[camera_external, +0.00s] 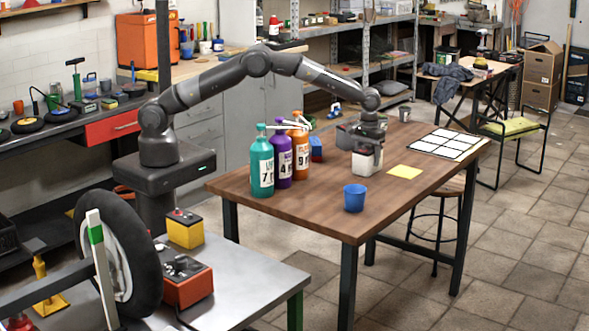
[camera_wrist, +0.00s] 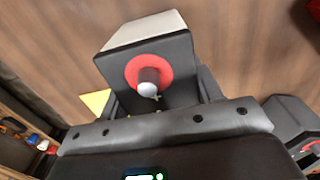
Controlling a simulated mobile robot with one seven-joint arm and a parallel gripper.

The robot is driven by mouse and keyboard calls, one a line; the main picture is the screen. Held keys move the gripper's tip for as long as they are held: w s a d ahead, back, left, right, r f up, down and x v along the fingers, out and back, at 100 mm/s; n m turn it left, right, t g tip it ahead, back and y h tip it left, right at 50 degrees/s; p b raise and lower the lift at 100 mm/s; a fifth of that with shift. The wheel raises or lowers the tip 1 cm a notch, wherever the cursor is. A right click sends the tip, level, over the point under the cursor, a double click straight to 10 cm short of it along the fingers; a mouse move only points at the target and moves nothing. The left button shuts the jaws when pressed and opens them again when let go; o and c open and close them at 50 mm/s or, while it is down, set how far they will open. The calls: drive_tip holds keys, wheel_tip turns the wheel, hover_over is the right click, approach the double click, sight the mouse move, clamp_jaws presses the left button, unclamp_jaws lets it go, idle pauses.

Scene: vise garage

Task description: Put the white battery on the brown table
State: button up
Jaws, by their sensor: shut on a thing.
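The white battery (camera_external: 367,161) has a white body and a dark top. It is upright over the brown table (camera_external: 300,195), at or very near the tabletop; I cannot tell whether it touches. My gripper (camera_external: 366,136) is above the battery and shut on its upper part. In the wrist view, the battery (camera_wrist: 140,45) shows a dark top, a pale side and a red-ringed terminal between my gripper's (camera_wrist: 160,95) fingers. The gripper hides part of the battery's top.
Green (camera_external: 262,165), purple (camera_external: 283,158) and orange (camera_external: 300,150) bottles stand left of the battery. A blue cup (camera_external: 354,198) stands in front. A yellow sheet (camera_external: 404,172) and a white grid (camera_external: 445,143) lie to the right. The table's front left is clear.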

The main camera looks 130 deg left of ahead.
sight(368, 148)
drive_tip(key=shift+r, duration=0.1)
drive_tip(key=o, duration=1.8)
drive_tip(key=shift+c, duration=0.2)
wheel_tip(368, 148, up, 12)
